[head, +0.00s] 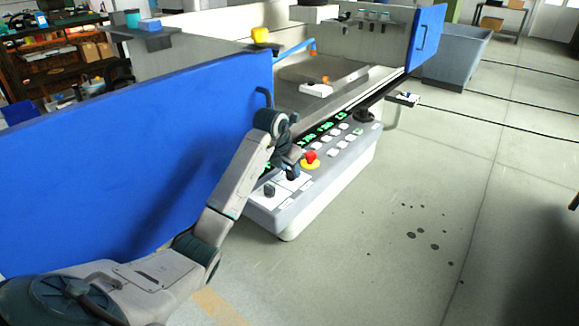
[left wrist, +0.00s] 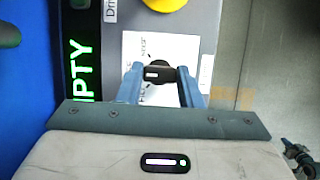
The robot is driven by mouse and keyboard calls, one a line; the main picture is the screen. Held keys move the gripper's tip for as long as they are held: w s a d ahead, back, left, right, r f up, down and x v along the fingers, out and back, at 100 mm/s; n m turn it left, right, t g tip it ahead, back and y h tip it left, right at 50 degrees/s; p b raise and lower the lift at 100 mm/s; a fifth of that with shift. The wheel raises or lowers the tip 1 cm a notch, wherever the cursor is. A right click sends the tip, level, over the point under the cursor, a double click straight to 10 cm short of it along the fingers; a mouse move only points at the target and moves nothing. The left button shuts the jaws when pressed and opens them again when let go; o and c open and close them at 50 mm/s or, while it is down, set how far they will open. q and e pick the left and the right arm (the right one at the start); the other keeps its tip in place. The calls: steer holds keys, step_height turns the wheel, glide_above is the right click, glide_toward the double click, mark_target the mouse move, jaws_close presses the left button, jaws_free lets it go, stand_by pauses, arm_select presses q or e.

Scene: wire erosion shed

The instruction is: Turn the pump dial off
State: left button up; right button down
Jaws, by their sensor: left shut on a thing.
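The pump dial is a black knob (left wrist: 158,74) with a white pointer mark, on a white label in the left wrist view. The mark lies roughly horizontal in that view. The printing around the knob is too small to read surely. My left gripper (left wrist: 160,73) is shut on the knob, one blue-grey finger on each side. In the head view my left gripper (head: 289,165) reaches down onto the sloping control panel (head: 292,212). There the gripper mostly hides the dial.
A red emergency stop (head: 311,158) on a yellow base sits just beyond the gripper. A second dark knob (head: 270,190) is nearer the panel's front end. Grey buttons and green displays line the panel. A blue door (head: 130,165) stands close on the left. The floor at right is open.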

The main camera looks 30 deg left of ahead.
arm_select(q)
steer(key=shift+r, duration=0.1)
arm_select(e)
steer(key=shift+s+f, duration=0.1)
steer(key=shift+f, duration=0.05)
arm_select(q)
steer(key=o, duration=1)
steer(key=shift+s+r, duration=0.1)
steer(key=shift+r, duration=0.2)
steer(key=v, duration=1)
steer(key=shift+s+b, duration=0.1)
steer(key=shift+b, duration=0.25)
arm_select(e)
steer(key=shift+w+a+r, duration=0.1)
steer(key=shift+w+r, duration=0.25)
steer(key=shift+r, duration=0.45)
steer(key=shift+w+r, duration=0.1)
